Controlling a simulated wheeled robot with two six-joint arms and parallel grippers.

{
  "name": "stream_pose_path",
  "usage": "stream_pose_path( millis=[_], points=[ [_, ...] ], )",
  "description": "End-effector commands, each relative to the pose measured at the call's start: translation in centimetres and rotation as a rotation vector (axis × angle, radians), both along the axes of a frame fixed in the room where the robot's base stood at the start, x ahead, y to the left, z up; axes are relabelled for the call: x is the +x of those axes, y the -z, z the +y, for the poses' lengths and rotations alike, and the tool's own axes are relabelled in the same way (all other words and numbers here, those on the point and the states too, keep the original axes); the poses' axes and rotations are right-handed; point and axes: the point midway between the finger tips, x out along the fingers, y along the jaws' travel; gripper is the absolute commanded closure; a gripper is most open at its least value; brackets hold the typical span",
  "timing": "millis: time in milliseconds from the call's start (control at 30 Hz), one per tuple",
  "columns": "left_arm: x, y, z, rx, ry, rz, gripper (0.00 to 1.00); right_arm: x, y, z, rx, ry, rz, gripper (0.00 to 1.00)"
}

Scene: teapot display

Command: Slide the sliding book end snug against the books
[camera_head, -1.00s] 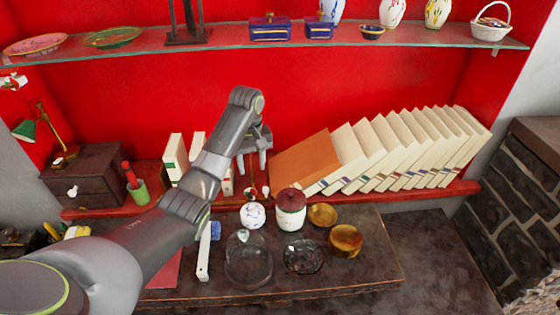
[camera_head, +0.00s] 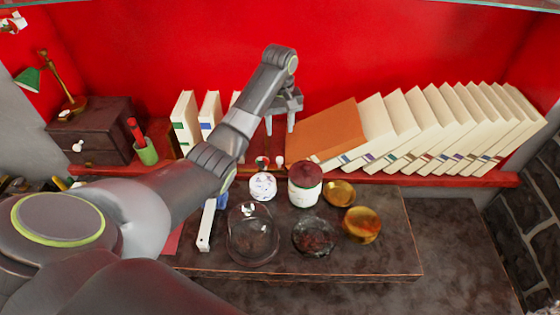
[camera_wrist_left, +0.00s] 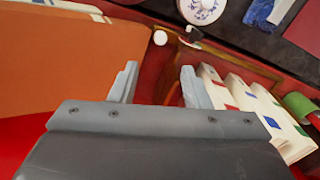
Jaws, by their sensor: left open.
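A row of cream books (camera_head: 440,120) leans to the left on the red shelf, with an orange-covered book (camera_head: 325,130) at its left end. My left gripper (camera_head: 280,128) is open and empty, just left of the orange book, fingers pointing down. In the left wrist view the gripper (camera_wrist_left: 159,72) has a thin brown wooden piece (camera_wrist_left: 176,62) showing beyond and between its fingers. It may be the sliding book end; most of it is hidden in the head view. A white knob (camera_wrist_left: 160,38) and a small black-and-white piece (camera_wrist_left: 193,33) are near it. My right gripper is not in view.
Upright white books (camera_head: 186,118) stand left of my arm. A lidded jar (camera_head: 305,185), a round white pot (camera_head: 263,187), brass bowls (camera_head: 362,224) and glass dishes (camera_head: 254,235) crowd the dark table below. A drawer box (camera_head: 95,130) stands far left.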

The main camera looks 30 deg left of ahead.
Motion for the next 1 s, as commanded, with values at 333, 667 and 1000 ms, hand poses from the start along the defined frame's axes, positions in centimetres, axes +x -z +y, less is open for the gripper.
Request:
stream_pose_path(
  millis=[333, 667, 1000],
  points=[
    [-0.1, 4.7, 0.0, -0.001, 0.000, 0.003, 0.57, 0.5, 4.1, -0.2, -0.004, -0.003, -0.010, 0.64],
    [-0.1, 10.4, -0.1, -0.001, 0.001, 0.003, 0.57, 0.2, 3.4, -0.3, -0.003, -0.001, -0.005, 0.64],
    [0.0, 12.3, 0.0, 0.001, 0.001, -0.001, 0.57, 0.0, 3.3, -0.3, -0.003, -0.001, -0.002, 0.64]
  ],
)
